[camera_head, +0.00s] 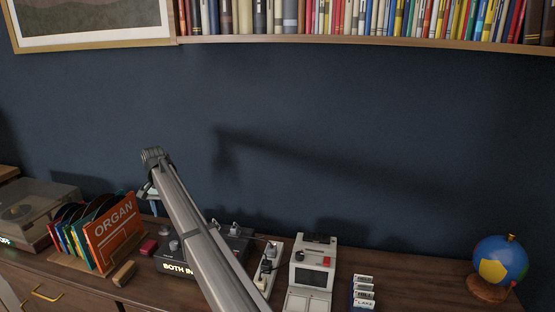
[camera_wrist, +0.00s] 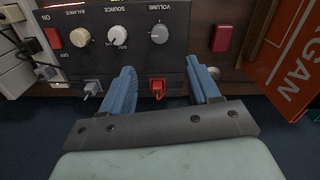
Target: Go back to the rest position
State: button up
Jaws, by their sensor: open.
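My gripper (camera_wrist: 160,67) is open, with two blue fingers spread apart in the wrist view. In the head view, my arm reaches up from the bottom and its bent wrist (camera_head: 153,157) is at the upper left end; my fingers are partly hidden below it. In the wrist view, the black amplifier (camera_wrist: 180,65) lies beyond my fingertips, upside down in the picture. A red plug (camera_wrist: 157,88) shows in the gap between my fingers, and nothing appears held. A grey plug (camera_wrist: 92,88) is left of the fingers.
A record rack with an orange ORGAN sleeve (camera_head: 113,235) stands left of my arm, beside a turntable (camera_head: 35,210). A white device (camera_head: 312,270) and stacked cartridges (camera_head: 362,292) are to the right. A globe (camera_head: 500,260) is far right. A bookshelf (camera_head: 400,43) runs above open wall.

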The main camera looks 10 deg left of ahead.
jog(key=s+f+m+g+y, duration=0.1)
jog(key=s+f+g+y, duration=0.1)
jog(key=s+f, duration=1.05)
jog(key=s+f+g+y, duration=0.1)
jog(key=s+f+g, duration=0.2)
jog(key=s+f, duration=0.95)
jog(key=s+f+m+g+y, duration=0.15)
jog(key=s+f, duration=0.65)
jog(key=s, duration=0.9)
jog(key=w+d+f+n+t, duration=0.2)
jog(key=w+d+f, duration=0.1)
jog(key=d+f, duration=0.55)
jog(key=w+d+f+n+t, duration=0.2)
jog(key=w+d+f, duration=0.1)
jog(key=d+f, duration=0.55)
jog(key=w+d+f+n+t+h, duration=0.1)
jog(key=w+d+f, duration=0.2)
jog(key=d, duration=0.8)
jog(key=w+d+f+n+t, duration=0.1)
jog(key=w+d+f, duration=0.1)
jog(key=d, duration=0.9)
jog(key=s+d+f+m+g+h, duration=0.1)
jog(key=s+d+m+g+h, duration=0.2)
jog(key=d, duration=1.8)
jog(key=s+d+r+m+g, duration=0.2)
jog(key=s+d+r+g, duration=0.1)
jog(key=s+d, duration=0.9)
jog(key=shift+s+d, duration=0.15)
jog(key=shift+d, duration=1.05)
